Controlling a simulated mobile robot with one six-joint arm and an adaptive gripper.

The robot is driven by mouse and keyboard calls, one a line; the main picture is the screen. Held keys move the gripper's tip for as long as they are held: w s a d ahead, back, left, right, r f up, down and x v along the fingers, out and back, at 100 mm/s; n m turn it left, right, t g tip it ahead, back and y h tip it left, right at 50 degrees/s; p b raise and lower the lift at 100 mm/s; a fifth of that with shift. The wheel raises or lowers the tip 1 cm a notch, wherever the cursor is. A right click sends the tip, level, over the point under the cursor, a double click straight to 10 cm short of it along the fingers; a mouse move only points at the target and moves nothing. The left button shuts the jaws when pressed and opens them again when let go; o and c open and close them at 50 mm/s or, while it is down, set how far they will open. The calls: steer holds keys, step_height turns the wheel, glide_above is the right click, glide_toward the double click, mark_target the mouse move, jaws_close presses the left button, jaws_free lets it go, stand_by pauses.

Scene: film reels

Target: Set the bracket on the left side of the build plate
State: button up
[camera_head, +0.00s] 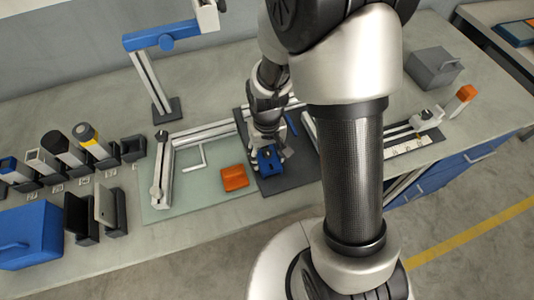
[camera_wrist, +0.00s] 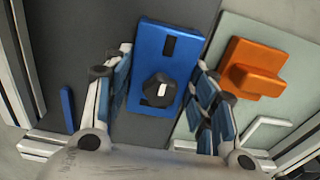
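An orange L-shaped piece, which looks like the bracket (camera_head: 234,177), lies on the pale green plate (camera_head: 215,158); it also shows at the right of the wrist view (camera_wrist: 252,70). Right of it is a dark plate (camera_head: 290,176). My gripper (camera_head: 268,150) is over the dark plate, pointing down at a blue block (camera_head: 268,163). In the wrist view the blue block (camera_wrist: 152,105) has a dark round knob and a slot, and lies between my spread fingers (camera_wrist: 163,75). The fingers look open around it; contact is hard to tell. Which plate is the build plate is not marked.
A metal frame (camera_head: 161,165) stands along the green plate's left and back edges. A thin blue bar (camera_wrist: 66,108) lies on the dark plate. Several reel canisters (camera_head: 62,148) and a blue box (camera_head: 30,235) stand at the left. A grey box (camera_head: 433,66) stands back right.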

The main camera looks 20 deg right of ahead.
steer(key=o, duration=0.4)
steer(key=shift+c, duration=0.2)
step_height(320, 180, up, 12)
steer(key=p, duration=0.4)
steer(key=s+r+t, duration=0.4)
steer(key=s+r, duration=1.1)
steer(key=r, duration=0.2)
steer(key=shift+r+t, duration=0.3)
steer(key=shift+r, duration=0.1)
steer(key=shift+c, duration=0.2)
